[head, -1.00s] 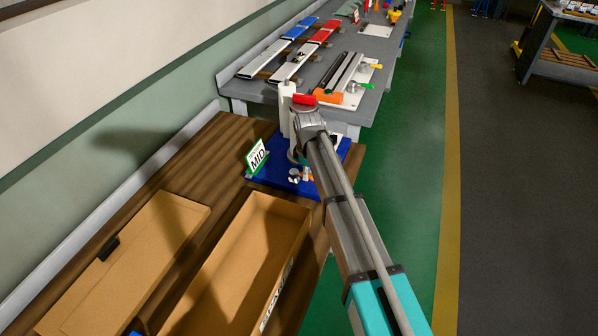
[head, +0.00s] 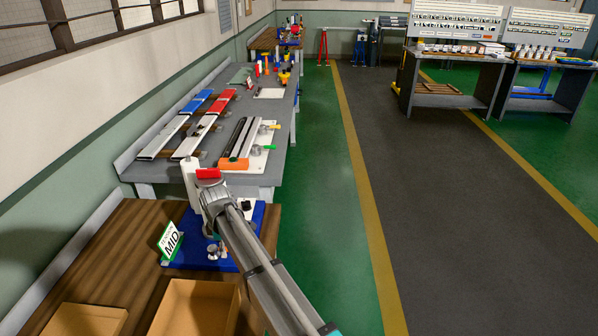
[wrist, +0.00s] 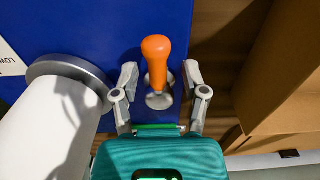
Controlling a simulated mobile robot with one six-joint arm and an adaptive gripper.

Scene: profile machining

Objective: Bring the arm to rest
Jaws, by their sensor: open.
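My arm (head: 255,250) reaches over the blue mat (head: 190,240) on the wooden bench at the lower left of the head view. My gripper (wrist: 160,75) is open in the wrist view, its two fingers apart. An orange-handled tool (wrist: 156,60) on a round metal foot shows between the fingers, with gaps on both sides. I cannot tell its height relative to the fingertips. The blue mat also shows in the wrist view (wrist: 90,25). In the head view my gripper is hidden by the arm.
A white cylinder with a grey flange (wrist: 65,70) is close left of my gripper. An open cardboard box (head: 195,308) is nearer.

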